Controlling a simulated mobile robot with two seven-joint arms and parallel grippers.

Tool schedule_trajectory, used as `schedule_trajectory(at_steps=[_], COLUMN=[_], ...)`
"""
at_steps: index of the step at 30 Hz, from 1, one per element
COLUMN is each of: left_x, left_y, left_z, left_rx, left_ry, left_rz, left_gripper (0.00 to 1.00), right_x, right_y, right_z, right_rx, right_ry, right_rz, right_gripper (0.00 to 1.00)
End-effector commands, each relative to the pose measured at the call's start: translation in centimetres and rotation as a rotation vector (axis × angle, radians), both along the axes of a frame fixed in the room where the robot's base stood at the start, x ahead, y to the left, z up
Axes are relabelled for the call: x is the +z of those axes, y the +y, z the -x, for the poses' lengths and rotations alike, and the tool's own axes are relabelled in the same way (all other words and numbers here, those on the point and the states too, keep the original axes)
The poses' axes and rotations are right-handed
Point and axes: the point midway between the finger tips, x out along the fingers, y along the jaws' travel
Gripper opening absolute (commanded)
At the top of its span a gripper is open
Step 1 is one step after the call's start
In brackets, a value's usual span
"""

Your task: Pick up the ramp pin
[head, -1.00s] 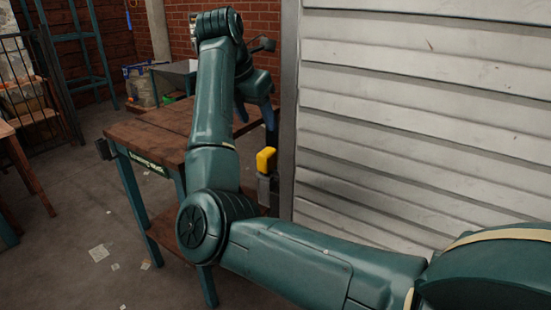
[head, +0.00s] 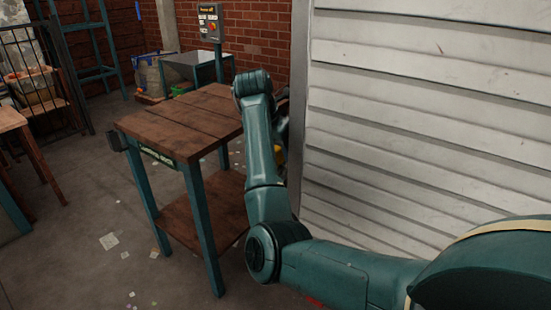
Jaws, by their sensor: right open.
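A small yellow piece (head: 279,154), likely the ramp pin, shows beside the left edge of the white slatted panel. My right arm hides most of it, and its mount cannot be made out. My right gripper (head: 283,102) is at the far end of the arm, above the yellow piece and close to the panel edge. It is mostly hidden behind my forearm; it is open, and its fingertips are not clear. My left gripper is not in view.
A wooden workbench (head: 185,118) with teal legs and a lower shelf stands left of my arm. The white slatted panel (head: 420,110) fills the right side. A control box (head: 210,23) stands on a post behind. Open floor with paper scraps lies at the lower left.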

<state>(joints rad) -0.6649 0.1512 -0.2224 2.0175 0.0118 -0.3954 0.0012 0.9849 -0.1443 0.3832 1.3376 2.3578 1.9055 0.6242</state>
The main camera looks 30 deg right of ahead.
Motion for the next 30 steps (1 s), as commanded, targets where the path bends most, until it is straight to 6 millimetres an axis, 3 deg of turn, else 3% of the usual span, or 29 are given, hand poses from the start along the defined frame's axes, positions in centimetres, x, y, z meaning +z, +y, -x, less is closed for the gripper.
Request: schedule_trajectory(at_steps=[8, 27, 30], left_x=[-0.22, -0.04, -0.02], left_y=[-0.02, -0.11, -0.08], left_z=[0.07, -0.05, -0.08], left_rx=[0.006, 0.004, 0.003], left_ry=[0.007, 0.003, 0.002], left_rz=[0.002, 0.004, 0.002], left_gripper=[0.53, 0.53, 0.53], right_x=[-0.34, -0.3, -0.21], right_y=[-0.09, -0.09, -0.1], right_z=[-0.07, -0.06, -0.09], right_rx=[0.0, 0.0, 0.0], right_ry=[-0.001, -0.001, -0.003], right_rz=[0.0, 0.0, 0.001], right_gripper=[0.54, 0.01, 0.0])
